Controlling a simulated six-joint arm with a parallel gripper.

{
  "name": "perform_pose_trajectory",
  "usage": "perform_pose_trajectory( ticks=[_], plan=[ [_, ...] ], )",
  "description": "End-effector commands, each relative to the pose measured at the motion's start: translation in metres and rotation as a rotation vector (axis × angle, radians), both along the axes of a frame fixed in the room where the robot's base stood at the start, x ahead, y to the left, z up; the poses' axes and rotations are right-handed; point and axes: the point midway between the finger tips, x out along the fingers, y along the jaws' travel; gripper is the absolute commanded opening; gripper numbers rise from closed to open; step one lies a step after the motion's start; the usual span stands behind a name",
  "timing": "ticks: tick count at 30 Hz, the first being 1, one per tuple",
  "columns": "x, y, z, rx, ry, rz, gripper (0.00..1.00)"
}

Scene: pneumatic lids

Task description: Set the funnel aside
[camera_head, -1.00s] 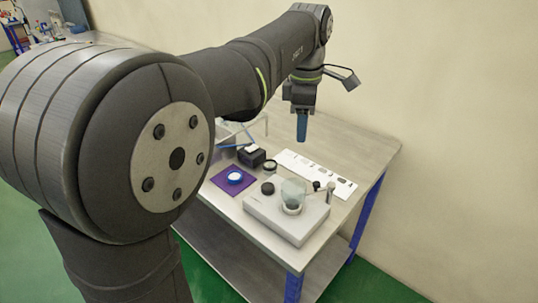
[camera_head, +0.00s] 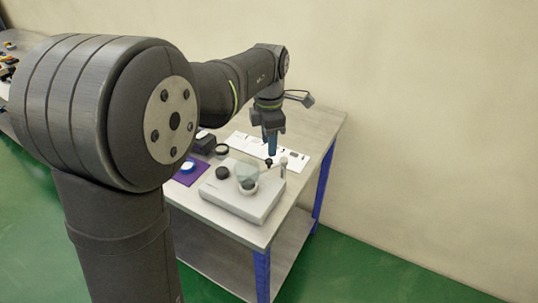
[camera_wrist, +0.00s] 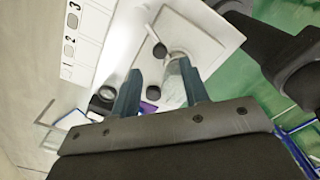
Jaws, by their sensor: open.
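The funnel (camera_head: 247,172) is a translucent, pale cup-like shape standing on the grey-white device (camera_head: 226,197). In the wrist view a clear, glassy shape that looks like the funnel (camera_wrist: 174,82) shows between the fingers, partly hidden by the right one. My gripper (camera_head: 271,152) points down above the back of the device, just behind and to the right of the funnel in the head view. In the wrist view my gripper (camera_wrist: 160,67) has its two blue-grey fingers spread apart, with nothing held between them.
A dark round knob (camera_head: 222,173) sits left of the funnel, and a small upright post (camera_head: 283,166) stands to its right. A purple mat (camera_head: 180,180) with a blue-white round piece, a black box (camera_head: 204,144) and a white numbered strip (camera_wrist: 92,28) lie nearby.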

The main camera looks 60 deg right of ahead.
Motion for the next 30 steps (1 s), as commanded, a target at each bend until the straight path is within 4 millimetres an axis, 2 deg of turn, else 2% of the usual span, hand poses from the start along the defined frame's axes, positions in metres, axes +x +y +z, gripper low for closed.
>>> perform_pose_trajectory(
  ticks=[3, 9, 20, 21, 27, 30],
  plan=[
    [0.0, 0.001, -0.024, 0.004, 0.001, 0.0, 0.41],
    [0.0, 0.0, -0.047, 0.002, 0.001, 0.0, 0.41],
    [0.0, 0.0, -0.053, 0.0, 0.0, 0.0, 0.41],
    [0.0, 0.0, -0.053, 0.0, 0.0, 0.0, 0.39],
    [0.0, 0.0, -0.053, 0.0, 0.0, 0.0, 0.0],
    [0.0, 0.0, -0.053, 0.0, 0.0, 0.0, 0.0]
  ],
)
